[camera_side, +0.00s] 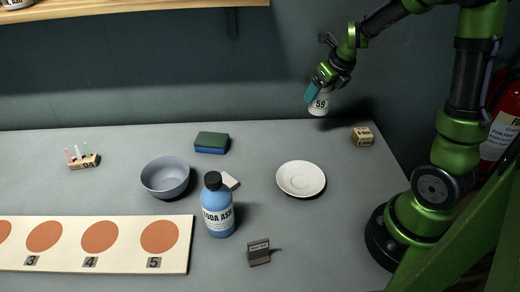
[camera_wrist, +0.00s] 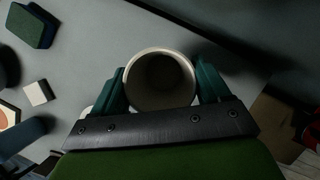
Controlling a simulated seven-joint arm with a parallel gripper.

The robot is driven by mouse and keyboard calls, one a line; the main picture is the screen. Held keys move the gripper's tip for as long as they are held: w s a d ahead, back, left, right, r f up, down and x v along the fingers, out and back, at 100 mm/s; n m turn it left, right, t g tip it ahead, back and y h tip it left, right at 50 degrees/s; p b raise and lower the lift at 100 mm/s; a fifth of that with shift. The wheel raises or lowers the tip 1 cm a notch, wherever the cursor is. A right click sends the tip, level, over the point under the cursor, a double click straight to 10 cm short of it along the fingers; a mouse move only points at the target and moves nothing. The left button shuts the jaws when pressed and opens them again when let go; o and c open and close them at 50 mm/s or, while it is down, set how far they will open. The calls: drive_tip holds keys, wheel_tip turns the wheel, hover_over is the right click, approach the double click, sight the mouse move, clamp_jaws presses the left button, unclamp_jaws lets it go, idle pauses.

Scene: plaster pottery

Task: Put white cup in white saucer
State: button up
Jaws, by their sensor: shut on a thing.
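My gripper (camera_side: 314,94) is shut on the white cup (camera_side: 321,104), which carries a dark "59" marking. The cup is held in the air near the back edge of the table, behind and slightly right of the white saucer (camera_side: 301,179). In the wrist view the cup (camera_wrist: 160,80) sits between the two teal fingers, with its open mouth toward the camera. The saucer lies flat and empty on the table. In the wrist view only a small pale edge, perhaps the saucer, shows beside the left finger.
A blue soda ash bottle (camera_side: 218,208), a grey bowl (camera_side: 166,177), a green-blue sponge (camera_side: 212,142) and a white block (camera_side: 230,181) stand left of the saucer. A small wooden block (camera_side: 362,136) is at right. A dark card holder (camera_side: 258,252) is in front. The table around the saucer is clear.

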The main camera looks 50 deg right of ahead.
drive_tip(key=a, duration=0.1)
drive_tip(key=a+r+n, duration=0.1)
drive_tip(key=a, duration=0.1)
drive_tip(key=shift+a+r+y, duration=0.1)
drive_tip(key=shift+y, duration=0.2)
drive_tip(key=s+a+n+y, duration=0.3)
drive_tip(key=a+n, duration=0.4)
drive_tip(key=a, duration=0.1)
drive_tip(key=n+g+y, duration=0.2)
drive_tip(key=n+g, duration=0.3)
drive_tip(key=n, duration=0.7)
hover_over(300, 183)
drive_tip(key=shift+f, duration=4.3)
drive_tip(key=shift+f, duration=0.45)
drive_tip(key=o, duration=1.1)
drive_tip(key=shift+r, duration=0.15)
